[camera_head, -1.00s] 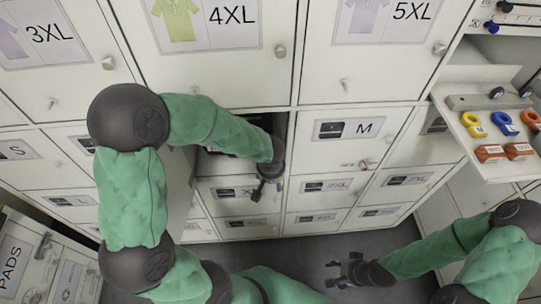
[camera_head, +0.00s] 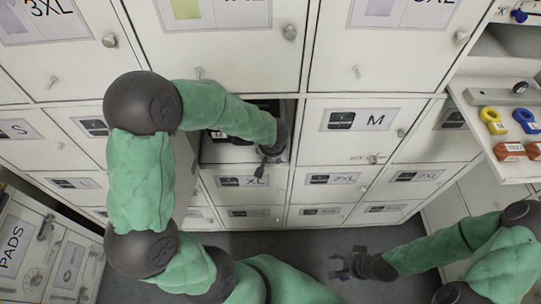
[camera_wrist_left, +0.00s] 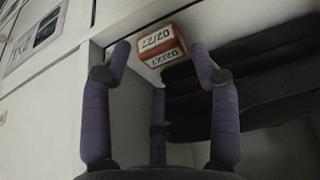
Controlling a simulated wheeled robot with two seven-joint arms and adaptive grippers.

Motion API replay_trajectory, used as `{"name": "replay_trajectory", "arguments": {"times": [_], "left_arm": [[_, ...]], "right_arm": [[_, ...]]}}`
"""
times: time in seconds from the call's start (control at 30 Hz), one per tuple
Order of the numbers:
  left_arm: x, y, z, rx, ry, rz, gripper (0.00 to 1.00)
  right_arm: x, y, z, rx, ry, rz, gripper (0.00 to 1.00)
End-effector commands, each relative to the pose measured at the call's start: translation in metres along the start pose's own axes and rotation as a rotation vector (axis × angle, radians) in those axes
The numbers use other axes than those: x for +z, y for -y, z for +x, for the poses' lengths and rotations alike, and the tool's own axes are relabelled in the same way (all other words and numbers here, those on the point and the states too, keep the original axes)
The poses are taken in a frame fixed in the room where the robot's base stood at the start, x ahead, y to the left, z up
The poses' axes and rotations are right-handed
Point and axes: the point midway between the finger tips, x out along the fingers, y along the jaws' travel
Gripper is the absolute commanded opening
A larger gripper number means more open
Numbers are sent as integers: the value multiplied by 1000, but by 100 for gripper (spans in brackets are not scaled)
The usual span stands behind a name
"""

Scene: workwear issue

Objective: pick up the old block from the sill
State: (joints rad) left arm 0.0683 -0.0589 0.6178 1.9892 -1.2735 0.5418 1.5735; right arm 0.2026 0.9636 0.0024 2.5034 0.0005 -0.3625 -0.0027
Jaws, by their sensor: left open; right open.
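In the left wrist view an orange block (camera_wrist_left: 160,45) with white labels reading 02/27 sits on a pale surface inside an open locker compartment, near its edge. My left gripper (camera_wrist_left: 160,60) is open, its fingers spread on either side of the block in that view; I cannot tell whether any finger touches it. In the head view my left gripper (camera_head: 268,160) is at the open compartment in the middle, and the block is hidden there. My right gripper (camera_head: 348,265) is open and empty, low over the floor.
Dark folded items (camera_wrist_left: 240,90) lie beside the block in the compartment. Closed lockers surround it, including the M door (camera_head: 360,122). At the right, a shelf (camera_head: 515,168) holds orange blocks and yellow and blue rings. A PADS cabinet (camera_head: 30,245) stands at the left.

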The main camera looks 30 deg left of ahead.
Motion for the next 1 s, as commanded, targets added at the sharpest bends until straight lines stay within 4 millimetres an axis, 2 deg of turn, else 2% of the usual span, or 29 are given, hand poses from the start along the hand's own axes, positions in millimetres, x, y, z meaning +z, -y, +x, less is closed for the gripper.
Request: {"name": "replay_trajectory", "arguments": {"times": [0.03,0.2,0.5,0.53,0.63,0.67,1.0], "left_arm": [[3,1,12,-1,3,0,61],[3,2,30,-1,2,-1,61],[2,1,34,0,1,1,61],[2,1,34,0,1,1,58],[2,1,34,0,1,1,30],[2,1,34,0,1,1,25],[2,1,34,0,2,1,24]], "right_arm": [[0,-2,6,0,0,0,62],[0,-4,13,0,0,0,62],[0,-5,13,0,0,0,62],[0,-5,13,0,0,0,62],[0,-5,13,0,0,0,62],[0,-5,13,0,0,0,62],[0,-5,13,0,0,0,62]]}}
